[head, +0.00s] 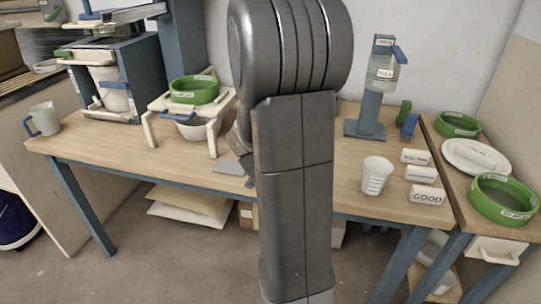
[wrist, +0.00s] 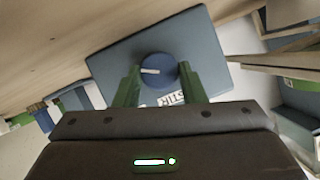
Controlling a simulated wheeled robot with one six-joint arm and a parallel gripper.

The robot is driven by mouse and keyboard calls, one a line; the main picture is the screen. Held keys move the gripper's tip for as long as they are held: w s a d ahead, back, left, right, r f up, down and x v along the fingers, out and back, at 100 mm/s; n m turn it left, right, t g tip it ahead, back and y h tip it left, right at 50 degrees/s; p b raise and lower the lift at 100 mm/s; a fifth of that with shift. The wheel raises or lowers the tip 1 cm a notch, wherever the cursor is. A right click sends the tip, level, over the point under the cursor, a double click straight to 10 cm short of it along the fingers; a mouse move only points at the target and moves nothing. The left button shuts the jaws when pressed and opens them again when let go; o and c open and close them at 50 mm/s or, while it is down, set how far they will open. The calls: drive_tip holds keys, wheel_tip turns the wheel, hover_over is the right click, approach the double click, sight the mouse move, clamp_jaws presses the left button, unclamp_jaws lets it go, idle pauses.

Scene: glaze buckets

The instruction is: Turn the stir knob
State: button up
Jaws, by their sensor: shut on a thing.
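The stir knob is a round blue knob (wrist: 157,70) with a white pointer line. It sits on a blue-grey plate (wrist: 112,62) in the wrist view, with a white "STIR" label (wrist: 172,99) beside it. My gripper (wrist: 157,80) has its two green fingers on either side of the knob, shut on it. The pointer line lies roughly across the picture, between the fingers. In the head view my arm hides the knob and most of the gripper; a corner of the plate (head: 229,168) shows at the arm's left.
A cream stand (head: 152,130) with a green sieve (head: 194,90) over a bowl is left of my arm. A blue frame with a bucket (head: 115,97) and a mug (head: 43,119) stand farther left. A water dispenser (head: 372,100), a measuring cup (head: 376,176) and labelled blocks (head: 427,195) are at right.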

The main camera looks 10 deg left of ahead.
drive_tip(key=m+y+b, duration=0.1)
drive_tip(key=b, duration=0.2)
drive_tip(key=m+b, duration=0.1)
drive_tip(key=b, duration=0.2)
drive_tip(key=f+m+y+b, duration=0.1)
drive_tip(key=b, duration=0.2)
drive_tip(key=shift+d+t+y, duration=0.25)
drive_tip(key=shift+t+y, duration=0.05)
drive_tip(key=m+b, duration=0.1)
drive_tip(key=b, duration=0.2)
drive_tip(key=shift+r+m+y, duration=0.15)
drive_tip(key=shift+m+y, duration=0.15)
drive_tip(key=shift+r+b, duration=0.2)
drive_tip(key=shift+b, duration=0.35)
drive_tip(key=o, duration=1)
drive_tip(key=p+v, duration=0.5)
drive_tip(key=v, duration=0.7)
drive_tip(key=shift+s+d, duration=0.1)
drive_tip(key=shift+s+d+p, duration=0.25)
drive_tip(key=shift+s+p, duration=0.25)
drive_tip(key=shift+s, duration=0.25)
